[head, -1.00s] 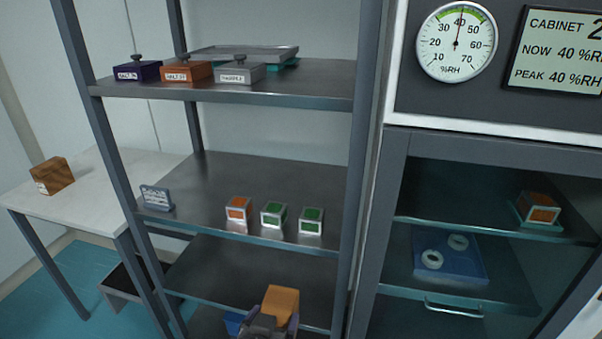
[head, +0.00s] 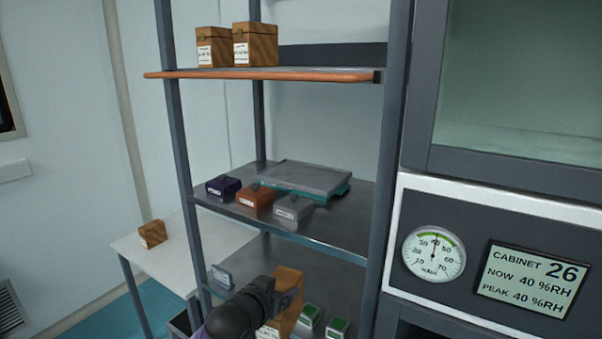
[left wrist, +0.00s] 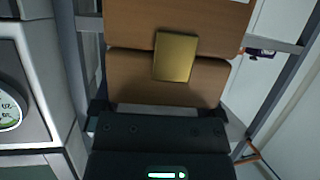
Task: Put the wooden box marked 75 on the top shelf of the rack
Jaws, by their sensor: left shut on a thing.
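A wooden box (head: 289,290) is held in my left gripper (head: 270,298), in front of the rack's lower part. In the left wrist view the wooden box (left wrist: 128,78) fills the space beyond the dark gripper (left wrist: 160,130), with a gold clasp facing the camera. Its number cannot be read; a white label shows low on it in the head view. The rack's top shelf in view (head: 320,75) has an orange front edge. Two wooden boxes (head: 213,47) (head: 256,45) stand on its left part, their labels too small to read. My right gripper is out of view.
The right part of the top shelf is clear in front of a dark back strip. The shelf below (head: 340,230) bears small labelled boxes and a grey tray (head: 305,177). Another wooden box (head: 152,234) sits on a white side table (head: 195,240). A cabinet stands right of the rack.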

